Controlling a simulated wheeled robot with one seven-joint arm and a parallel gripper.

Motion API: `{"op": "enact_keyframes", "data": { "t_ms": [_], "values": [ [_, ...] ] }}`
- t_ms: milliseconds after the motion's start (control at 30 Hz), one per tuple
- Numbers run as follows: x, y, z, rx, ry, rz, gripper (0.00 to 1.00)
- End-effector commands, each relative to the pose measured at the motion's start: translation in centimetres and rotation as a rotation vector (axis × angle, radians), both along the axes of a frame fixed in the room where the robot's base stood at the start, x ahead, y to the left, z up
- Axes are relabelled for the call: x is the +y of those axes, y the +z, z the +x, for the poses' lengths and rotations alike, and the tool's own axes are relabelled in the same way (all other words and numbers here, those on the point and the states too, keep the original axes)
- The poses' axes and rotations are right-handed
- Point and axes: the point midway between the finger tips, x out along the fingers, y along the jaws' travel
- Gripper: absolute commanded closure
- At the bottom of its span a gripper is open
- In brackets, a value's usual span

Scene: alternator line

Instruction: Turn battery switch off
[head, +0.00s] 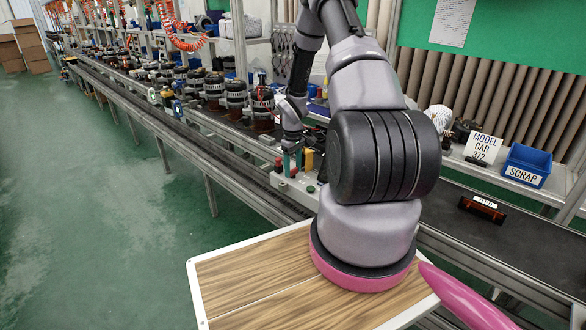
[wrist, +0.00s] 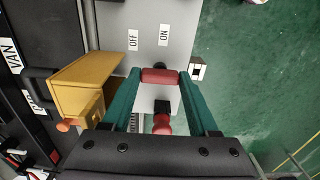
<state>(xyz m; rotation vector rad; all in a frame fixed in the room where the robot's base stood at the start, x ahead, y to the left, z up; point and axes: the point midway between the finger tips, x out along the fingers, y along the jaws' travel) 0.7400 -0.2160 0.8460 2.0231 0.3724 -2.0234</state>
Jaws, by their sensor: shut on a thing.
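In the wrist view, a red switch handle (wrist: 160,76) lies between the teal fingers of my gripper (wrist: 160,80), which is shut on it. The handle sits on a light grey panel (wrist: 112,20) with an OFF label (wrist: 132,40) and an ON label (wrist: 164,36). The handle is in line with the ON label, and OFF is to the left. In the head view, my gripper (head: 291,162) is at the grey control box (head: 300,189) on the line's near edge; the handle is hard to make out there.
A second red knob (wrist: 162,124) shows between the fingers, nearer the palm. A yellow box (wrist: 84,84) stands close beside the left finger. Alternators (head: 235,93) line the conveyor. A blue SCRAP bin (head: 526,165) stands at the right. Green floor at the left is clear.

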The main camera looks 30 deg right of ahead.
Motion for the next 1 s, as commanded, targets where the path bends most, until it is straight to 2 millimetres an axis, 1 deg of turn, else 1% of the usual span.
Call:
{"op": "enact_keyframes", "data": {
  "t_ms": [200, 233, 267, 300, 633, 733, 867, 1000],
  "values": [
    [-0.04, 0.05, 0.05, -0.001, 0.002, -0.001, 0.96],
    [-0.05, 0.04, 0.05, -0.001, 0.002, -0.001, 0.36],
    [-0.04, 0.04, 0.05, -0.001, 0.002, -0.001, 0.25],
    [-0.04, 0.04, 0.04, -0.001, 0.002, -0.001, 0.1],
    [-0.11, 0.01, 0.03, -0.002, -0.002, -0.002, 0.1],
    [-0.11, 0.01, 0.03, -0.001, -0.028, -0.002, 0.1],
    [-0.12, 0.01, 0.01, -0.001, -0.14, -0.002, 0.1],
    [-0.14, 0.01, -0.01, 0.0, -0.354, -0.002, 0.1]
  ]
}}
